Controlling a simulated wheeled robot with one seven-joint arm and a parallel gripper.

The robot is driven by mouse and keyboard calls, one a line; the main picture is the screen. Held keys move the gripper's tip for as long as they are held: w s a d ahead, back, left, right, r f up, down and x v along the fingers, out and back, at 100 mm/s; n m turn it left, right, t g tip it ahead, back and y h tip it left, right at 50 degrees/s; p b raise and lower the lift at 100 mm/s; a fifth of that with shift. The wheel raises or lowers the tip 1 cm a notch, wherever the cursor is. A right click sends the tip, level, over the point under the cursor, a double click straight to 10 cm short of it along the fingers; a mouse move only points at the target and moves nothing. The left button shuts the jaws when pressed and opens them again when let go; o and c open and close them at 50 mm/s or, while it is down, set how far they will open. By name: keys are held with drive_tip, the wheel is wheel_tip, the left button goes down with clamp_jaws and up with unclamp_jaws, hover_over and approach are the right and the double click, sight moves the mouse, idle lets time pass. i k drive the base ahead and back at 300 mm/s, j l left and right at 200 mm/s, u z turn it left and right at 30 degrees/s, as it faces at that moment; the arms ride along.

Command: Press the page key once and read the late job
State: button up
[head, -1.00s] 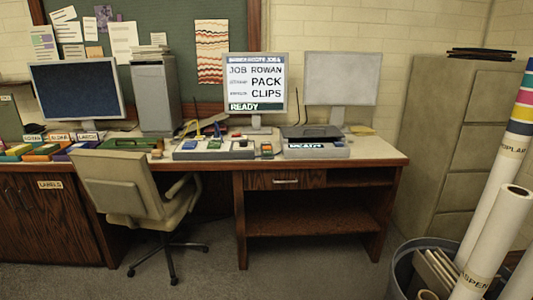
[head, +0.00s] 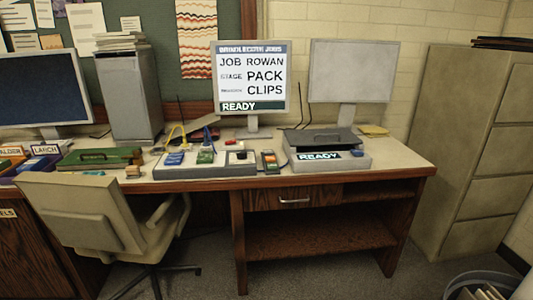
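The job screen (head: 251,112) stands on the desk in the head view. It reads "JOB ROWAN", a stage line "PACK", a third line "CLIPS", and "READY" on a green band; the third line's small label is too small to read. In front of it a grey panel (head: 200,172) holds a blue block, a green block and a dark knob-like part. A grey box (head: 350,164) with a dark top and a "READY" display sits to its right. I cannot tell which part is the page key. My gripper is not in view.
An office chair (head: 85,215) stands before the desk's left part. A green case (head: 100,157) and labelled boxes (head: 45,162) lie at the left. A blank monitor (head: 352,72) stands right of the job screen. The floor before the desk's right part (head: 225,283) looks clear.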

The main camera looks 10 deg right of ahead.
sight(271, 152)
drive_tip(key=i+j, duration=0.2)
drive_tip(key=i, duration=0.2)
drive_tip(key=i+j+z, duration=0.1)
drive_tip(key=i, duration=0.3)
drive_tip(key=j, duration=0.1)
